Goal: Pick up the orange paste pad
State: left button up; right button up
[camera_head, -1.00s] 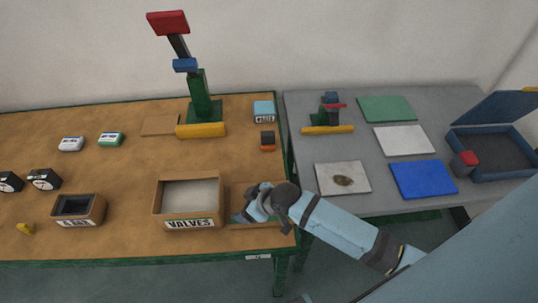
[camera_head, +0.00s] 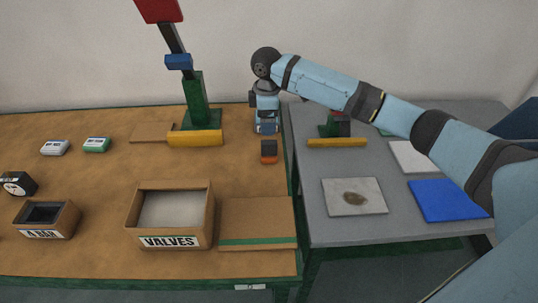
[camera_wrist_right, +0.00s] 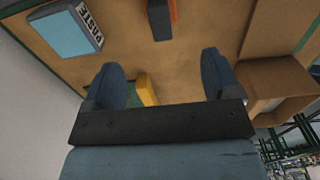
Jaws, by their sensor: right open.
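The orange pad with a black block on it (camera_head: 269,153) lies on the brown table near its right edge, left of the grey table. In the right wrist view the orange and black pad (camera_wrist_right: 160,14) shows at the top centre, partly cut off, beyond the fingertips. My right gripper (camera_head: 267,128) points down just behind the pad, apart from it. Its two fingers stand apart and empty in the wrist view (camera_wrist_right: 162,62). The light blue tin marked PASTE (camera_wrist_right: 76,30) is at upper left there. My left gripper is not in view.
A green stand with a yellow base (camera_head: 195,139) stands left of the gripper. The VALVES box (camera_head: 170,241) and a flat brown panel (camera_head: 257,217) are at the front. The grey table (camera_head: 325,228) holds a stained white plate (camera_head: 354,197) and a blue plate (camera_head: 449,200).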

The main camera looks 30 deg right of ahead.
aim_at(269, 150)
notch_tip(269, 150, down, 8)
jog(key=shift+r+b, duration=0.25)
jog(key=shift+b, duration=0.05)
jog(key=f, duration=0.5)
jog(key=shift+s+d+f+b, duration=0.1)
jog(key=shift+s+d+b, duration=0.1)
jog(key=shift+b, duration=0.15)
jog(key=c, duration=1)
